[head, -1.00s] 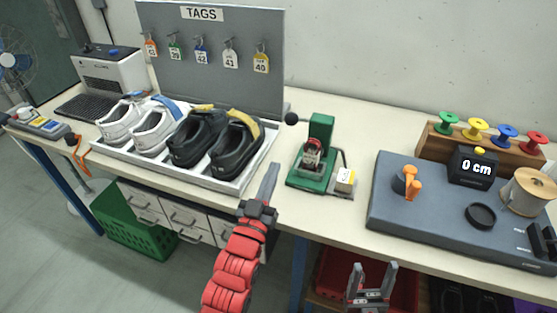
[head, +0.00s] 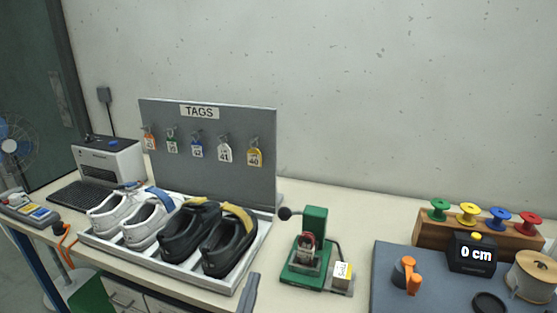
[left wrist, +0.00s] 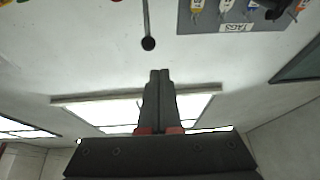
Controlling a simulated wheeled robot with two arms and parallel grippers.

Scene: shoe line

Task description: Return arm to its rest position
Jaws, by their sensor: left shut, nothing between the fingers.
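My left gripper (head: 249,292) shows at the bottom edge of the head view, just right of the front corner of the shoe tray (head: 228,287). Its fingers point up, and the arm behind it is out of frame. In the left wrist view the two dark fingers (left wrist: 159,85) lie together, shut and empty, with the ceiling light panel behind them. My right gripper is out of view.
The tray holds white shoes (head: 143,222) and black shoes (head: 205,240). Behind stands the tag board (head: 215,165). A green press (head: 312,250) is to the right, then a grey station (head: 385,275) with spools behind it. The table (head: 345,205) is bare behind the press.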

